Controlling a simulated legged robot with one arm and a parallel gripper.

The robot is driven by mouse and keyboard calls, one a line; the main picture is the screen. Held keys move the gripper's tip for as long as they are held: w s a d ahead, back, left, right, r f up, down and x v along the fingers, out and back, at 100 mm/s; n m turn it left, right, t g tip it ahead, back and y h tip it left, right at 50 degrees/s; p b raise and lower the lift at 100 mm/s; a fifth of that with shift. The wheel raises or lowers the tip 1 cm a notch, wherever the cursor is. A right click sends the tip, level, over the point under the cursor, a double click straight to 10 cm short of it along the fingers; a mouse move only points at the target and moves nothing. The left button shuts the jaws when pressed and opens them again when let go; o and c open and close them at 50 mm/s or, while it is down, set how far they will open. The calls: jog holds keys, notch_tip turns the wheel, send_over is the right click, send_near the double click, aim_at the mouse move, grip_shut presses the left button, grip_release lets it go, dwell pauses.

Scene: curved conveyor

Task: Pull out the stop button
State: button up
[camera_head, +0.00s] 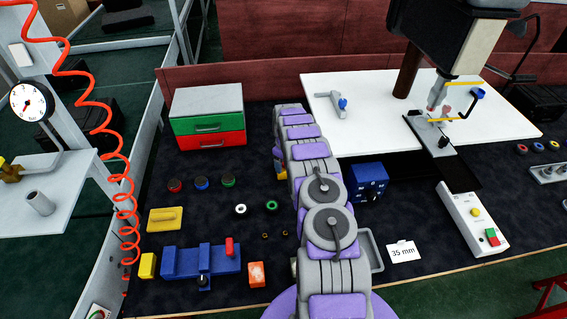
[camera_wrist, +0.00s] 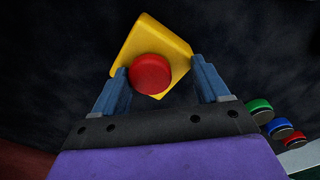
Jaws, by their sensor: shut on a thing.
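The stop button is a round red cap (camera_wrist: 150,74) on a yellow box (camera_wrist: 150,32), seen in the wrist view. My gripper (camera_wrist: 159,72) has its two blue fingers on either side of the red cap, shut on it. The yellow box appears tilted in this view and lies beyond the fingers. In the head view, my arm hides the gripper and the red cap. Only a small yellow piece of the box (camera_head: 281,173) shows at the left edge of my arm.
A green and red drawer unit (camera_head: 207,118) stands at the back left. Several coloured buttons (camera_head: 201,183) lie left of my arm. A blue vise (camera_head: 200,262) sits front left. A blue box (camera_head: 368,182) and a white control panel (camera_head: 470,222) are to the right.

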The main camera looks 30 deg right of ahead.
jog(key=shift+o, duration=0.2)
jog(key=shift+s+d+f, duration=0.55)
jog(key=shift+s+f, duration=0.2)
jog(key=shift+f, duration=0.15)
jog(key=shift+w+r, duration=0.1)
jog(key=shift+r, duration=0.2)
jog(key=shift+w+d+r+p, duration=0.1)
jog(key=shift+w+d+p, duration=0.05)
jog(key=shift+d+p, duration=0.2)
jog(key=c, duration=0.5)
jog(key=shift+w+a+r, duration=0.2)
jog(key=shift+r, duration=0.05)
